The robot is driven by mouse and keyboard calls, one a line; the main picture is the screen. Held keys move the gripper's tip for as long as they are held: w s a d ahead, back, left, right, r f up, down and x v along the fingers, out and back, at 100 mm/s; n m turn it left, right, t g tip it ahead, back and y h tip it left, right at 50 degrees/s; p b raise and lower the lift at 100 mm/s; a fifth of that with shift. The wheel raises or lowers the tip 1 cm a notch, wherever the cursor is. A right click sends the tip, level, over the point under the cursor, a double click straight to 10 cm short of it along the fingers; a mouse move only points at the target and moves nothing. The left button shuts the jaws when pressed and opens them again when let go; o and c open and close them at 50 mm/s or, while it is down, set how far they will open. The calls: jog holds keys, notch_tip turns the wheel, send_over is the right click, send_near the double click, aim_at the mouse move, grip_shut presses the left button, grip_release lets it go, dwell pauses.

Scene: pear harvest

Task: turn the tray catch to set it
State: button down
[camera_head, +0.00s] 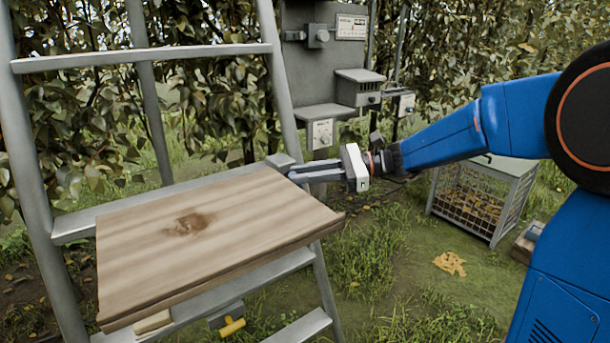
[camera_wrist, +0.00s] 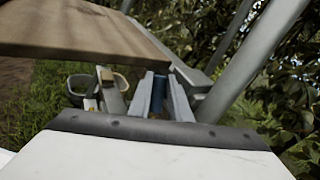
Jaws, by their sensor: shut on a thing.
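The wooden tray (camera_head: 150,250) lies across the grey ladder, and its edge also shows at the upper left of the wrist view (camera_wrist: 85,30). My gripper (camera_head: 294,174) reaches in from the right to the tray's far right corner, beside the ladder rail. In the wrist view my gripper (camera_wrist: 146,84) is shut on a small part just beyond the tray edge. I take this part to be the tray catch, a dark blue upright piece (camera_wrist: 158,92) between the fingers. In the head view the catch is hidden by the fingers and the tray corner, and its turn angle cannot be told.
The ladder rail (camera_head: 275,75) rises close behind my gripper. A grey cabinet (camera_head: 315,75) with small boxes stands at the back. A mesh crate (camera_head: 485,205) stands on the right. A yellow-handled item (camera_head: 231,327) is below the tray.

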jog(key=shift+s+a+f+n+t+h, duration=0.1)
jog(key=shift+s+a+n+t+h, duration=0.5)
jog(key=shift+h, duration=1.15)
jog(key=shift+a+n+t+h, duration=0.25)
jog(key=shift+n+t+h, duration=0.65)
jog(key=shift+h, duration=0.8)
jog(key=shift+s+a+f+n+t+h, duration=0.1)
jog(key=shift+s+a+n+t+h, duration=0.2)
jog(key=shift+a+n+t+h, duration=0.95)
jog(key=shift+d+m+g+h, duration=0.35)
jog(key=shift+d+g+h, duration=0.3)
jog(key=shift+d, duration=0.15)
jog(key=c, duration=1.6)
grip_release()
jog(key=shift+c, duration=0.2)
jog(key=v, duration=1.7)
jog(key=shift+d, duration=0.2)
